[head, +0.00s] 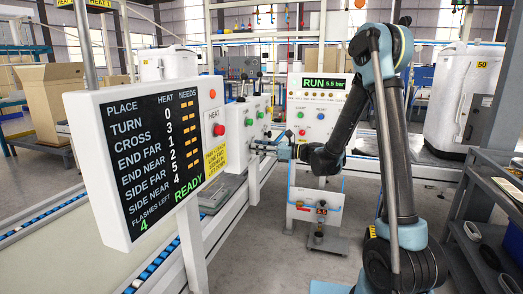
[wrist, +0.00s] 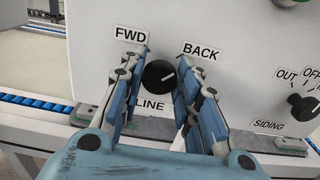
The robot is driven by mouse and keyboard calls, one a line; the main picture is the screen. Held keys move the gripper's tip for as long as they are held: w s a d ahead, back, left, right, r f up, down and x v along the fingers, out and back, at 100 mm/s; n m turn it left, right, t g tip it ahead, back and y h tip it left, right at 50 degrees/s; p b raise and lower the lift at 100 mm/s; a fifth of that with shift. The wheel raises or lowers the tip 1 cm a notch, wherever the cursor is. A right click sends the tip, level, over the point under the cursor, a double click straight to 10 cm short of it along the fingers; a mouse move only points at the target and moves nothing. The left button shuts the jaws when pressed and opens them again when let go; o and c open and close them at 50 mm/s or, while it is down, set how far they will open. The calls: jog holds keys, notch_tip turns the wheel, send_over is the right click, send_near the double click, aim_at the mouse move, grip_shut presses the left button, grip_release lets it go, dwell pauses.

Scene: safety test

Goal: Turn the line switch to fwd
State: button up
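The line switch is a round black knob (wrist: 159,75) on a white panel (wrist: 225,45), with LINE printed below it. The FWD label (wrist: 131,35) is at its upper left and the BACK label (wrist: 201,51) at its upper right. The knob's white mark points to the right and slightly up, toward the BACK side. My gripper (wrist: 164,60) is open, with one blue finger on each side of the knob. I cannot tell whether the right finger touches it. In the head view my gripper (head: 284,151) is at the control box (head: 246,125), and the knob is hidden.
A SIDING knob (wrist: 303,107) sits right of the line switch. A sign board (head: 150,150) reading READY stands at the left, beside a conveyor (head: 70,225). A RUN panel (head: 318,107) stands behind my arm. A dark shelf (head: 490,190) is at the right.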

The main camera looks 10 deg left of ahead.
jog(key=shift+w+d, duration=0.1)
jog(key=shift+d, duration=0.15)
jog(key=shift+a, duration=0.25)
